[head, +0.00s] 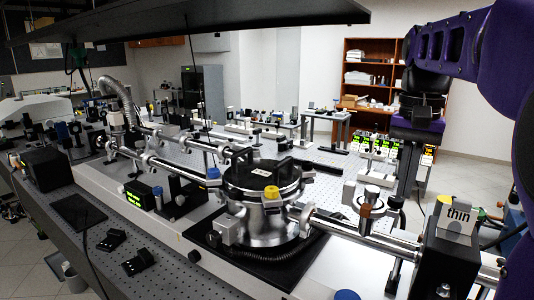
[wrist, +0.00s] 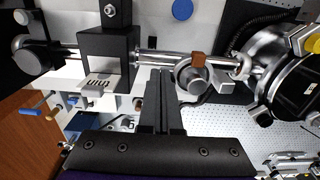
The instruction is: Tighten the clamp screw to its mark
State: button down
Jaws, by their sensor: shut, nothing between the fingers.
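My gripper (wrist: 160,75) is shut and empty in the wrist view, its two dark fingers side by side and pointing up the picture. Just right of the fingertips is a silver clamp-like fitting with a round knob (wrist: 194,78) and a brown block (wrist: 198,60) by the steel beam tube (wrist: 165,58). The fingers look apart from it, but the depth gap is unclear. In the head view the same fitting (head: 372,192) with its brown block (head: 366,210) stands on the tube right of the round chamber. I cannot make out a mark or be sure which part is the clamp screw.
A round steel chamber (head: 262,205) with a yellow knob (head: 271,192) stands left of the fitting. A black box (head: 446,262) with a "thin" card (head: 458,217) stands to its right. Tubes and mounts crowd the bench; the perforated tabletop (head: 215,150) behind has some free room.

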jog(key=shift+f+b, duration=0.65)
jog(key=shift+f, duration=0.9)
jog(key=shift+w+p, duration=0.35)
jog(key=shift+w+a+r+p, duration=0.1)
jog(key=shift+w+a+p, duration=0.4)
jog(key=shift+p, duration=1)
jog(key=shift+a, duration=0.25)
jog(key=shift+a, duration=0.1)
jog(key=shift+s+a+r, duration=0.1)
jog(key=shift+a+r, duration=0.05)
jog(key=shift+r, duration=1.3)
jog(key=shift+s+a+r, duration=0.1)
jog(key=shift+r, duration=1.35)
